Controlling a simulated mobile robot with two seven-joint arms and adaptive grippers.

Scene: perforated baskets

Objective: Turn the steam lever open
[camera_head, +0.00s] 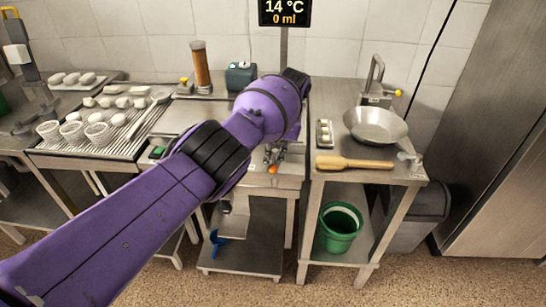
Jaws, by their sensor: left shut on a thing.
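My left arm comes in from the lower left and reaches over the middle steel counter. My left gripper (274,158) points down at the front edge of that counter, small and partly hidden by my arm. Its fingers are closed around a small lever with an orange end (272,169), which pokes out just below the fingertips. I take this as the steam lever; the rest of it is hidden by the fingers, so its angle cannot be told. My right gripper is out of view.
A display (285,12) reads 14 °C and 0 ml. On the right table are a metal bowl (375,127), a wooden rolling pin (353,163) and a small tray (324,133). A green bucket (340,227) sits on the lower shelf.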

